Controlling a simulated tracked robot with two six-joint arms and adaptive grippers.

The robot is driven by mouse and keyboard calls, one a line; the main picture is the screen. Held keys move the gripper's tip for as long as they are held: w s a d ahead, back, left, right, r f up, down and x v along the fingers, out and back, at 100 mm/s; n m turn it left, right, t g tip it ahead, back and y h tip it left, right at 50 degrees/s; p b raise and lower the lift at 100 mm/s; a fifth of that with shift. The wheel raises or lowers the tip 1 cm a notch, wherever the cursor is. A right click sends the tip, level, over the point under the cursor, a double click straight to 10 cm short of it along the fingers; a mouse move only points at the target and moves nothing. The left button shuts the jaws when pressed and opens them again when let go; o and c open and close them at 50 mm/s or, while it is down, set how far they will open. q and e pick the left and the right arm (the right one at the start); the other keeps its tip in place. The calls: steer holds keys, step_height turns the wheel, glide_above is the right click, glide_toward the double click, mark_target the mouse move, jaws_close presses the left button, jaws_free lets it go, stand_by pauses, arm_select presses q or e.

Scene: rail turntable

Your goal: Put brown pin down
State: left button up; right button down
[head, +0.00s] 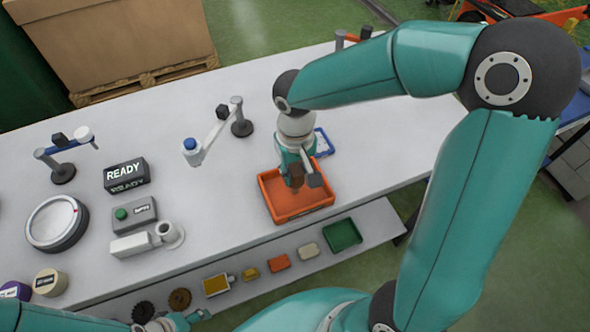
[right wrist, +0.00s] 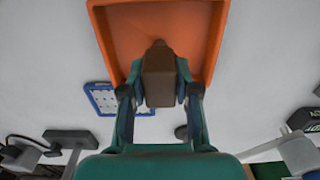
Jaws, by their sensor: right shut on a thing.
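The brown pin (right wrist: 160,80) is between the fingers of my right gripper (right wrist: 159,95), which is shut on it. In the head view the pin (head: 295,182) shows small below my right gripper (head: 300,176), over the orange tray (head: 315,211). The tray's orange wall also shows in the right wrist view (right wrist: 104,42). I cannot tell whether the pin touches the tray floor. My left gripper (head: 186,319) shows only partly at the bottom edge of the head view, low and away from the tray; its jaws are not clear.
A blue-rimmed tray (head: 323,143) stands just behind the orange tray. A lamp-like arm with a blue knob (head: 190,145) stands to the left. A READY sign (head: 126,173) and a round turntable (head: 56,222) are farther left. A lower shelf holds a green tray (head: 342,235) and small coloured pieces.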

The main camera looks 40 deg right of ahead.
steer(key=shift+f, duration=0.15)
steer(key=c, duration=0.8)
jaws_free()
steer(key=shift+c, duration=0.2)
step_height(320, 180, up, 12)
steer(key=shift+r, duration=0.2)
